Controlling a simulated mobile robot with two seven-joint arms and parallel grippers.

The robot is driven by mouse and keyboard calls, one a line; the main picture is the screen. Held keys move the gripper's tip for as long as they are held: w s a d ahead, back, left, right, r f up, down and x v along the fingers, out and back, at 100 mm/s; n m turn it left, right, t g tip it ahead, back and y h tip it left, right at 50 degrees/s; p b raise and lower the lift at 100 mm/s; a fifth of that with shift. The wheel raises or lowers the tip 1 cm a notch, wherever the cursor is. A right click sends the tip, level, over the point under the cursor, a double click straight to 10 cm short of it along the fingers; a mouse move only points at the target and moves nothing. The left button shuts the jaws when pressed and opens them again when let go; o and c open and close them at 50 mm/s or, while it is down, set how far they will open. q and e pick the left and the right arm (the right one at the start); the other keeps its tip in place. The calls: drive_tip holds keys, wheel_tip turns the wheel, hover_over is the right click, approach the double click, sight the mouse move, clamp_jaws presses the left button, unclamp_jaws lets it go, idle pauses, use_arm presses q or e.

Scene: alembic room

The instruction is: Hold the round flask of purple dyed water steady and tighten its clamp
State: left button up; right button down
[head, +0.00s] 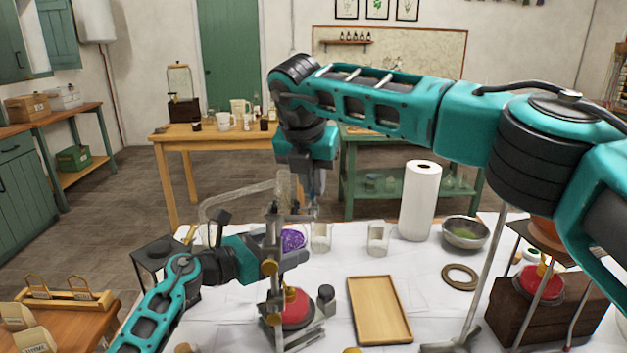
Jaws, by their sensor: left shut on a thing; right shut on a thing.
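The round flask of purple dyed water (292,240) is near the middle of the white-covered table, on a metal stand. The stand and my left gripper partly hide it. My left gripper (292,258) reaches in from the left, shut on the flask low on its near side. My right gripper (317,203) comes down from above, just above and right of the flask, shut on what looks like the clamp's screw; the clamp itself is small and hard to make out. A clear glass tube (235,198) arches left from the flask's top.
A red-topped burner (296,308) stands below the flask. Another stand with a red burner (540,284) is far right.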

drive_tip(key=shift+m+g, duration=0.3)
drive_tip(key=shift+m, duration=0.5)
drive_tip(key=shift+h, duration=0.3)
drive_tip(key=c, duration=1.2)
unclamp_jaws()
drive_tip(key=shift+o, duration=0.2)
drive_tip(key=v, duration=1.2)
drive_tip(key=shift+s+a, duration=0.1)
use_arm(q)
drive_tip(key=o, duration=0.6)
drive_tip(key=shift+c, duration=0.2)
